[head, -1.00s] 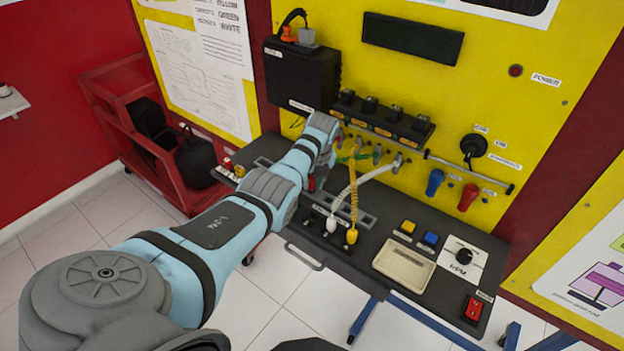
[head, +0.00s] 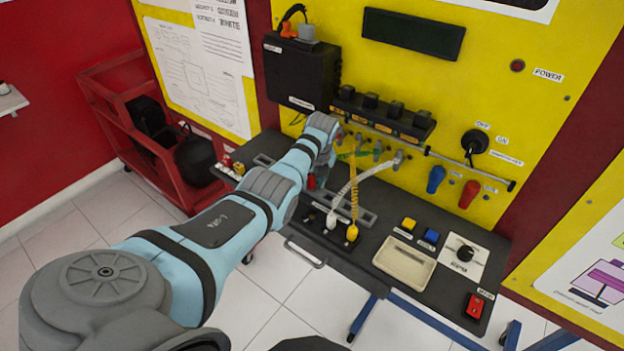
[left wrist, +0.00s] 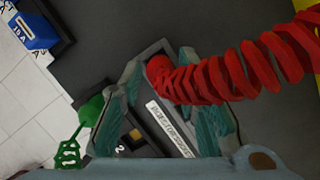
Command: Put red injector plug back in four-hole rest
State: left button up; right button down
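The red injector plug (left wrist: 158,68) stands at one end of a grey-framed strip with a white label, part of the four-hole rest (left wrist: 150,50); its coiled red cable runs up right. In the head view the red plug (head: 311,182) shows small beside my left wrist. My left gripper (left wrist: 162,66) has its fingers apart, one each side of the plug; the right finger lies close to the coil, and contact cannot be told. The rest's bar (head: 366,217) also shows in the head view, with a white plug (head: 331,222) and yellow plug (head: 352,233) in front. My right gripper is out of view.
A green plug (left wrist: 88,112) is just left of my left finger. A blue labelled piece (left wrist: 35,28) is at the upper left. Injectors on a black rail (head: 385,118) hang above the bench. A beige tray (head: 404,264) and buttons lie to the right.

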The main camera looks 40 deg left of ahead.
pick_arm(q)
jog(key=p+v, duration=0.3)
jog(key=p, duration=0.1)
jog(key=shift+a, duration=0.15)
jog(key=shift+r+p, duration=0.35)
jog(key=shift+r, duration=0.05)
jog(key=shift+v, duration=0.9)
jog(key=shift+r, duration=0.75)
jog(key=o, duration=0.6)
jog(key=shift+c, duration=0.2)
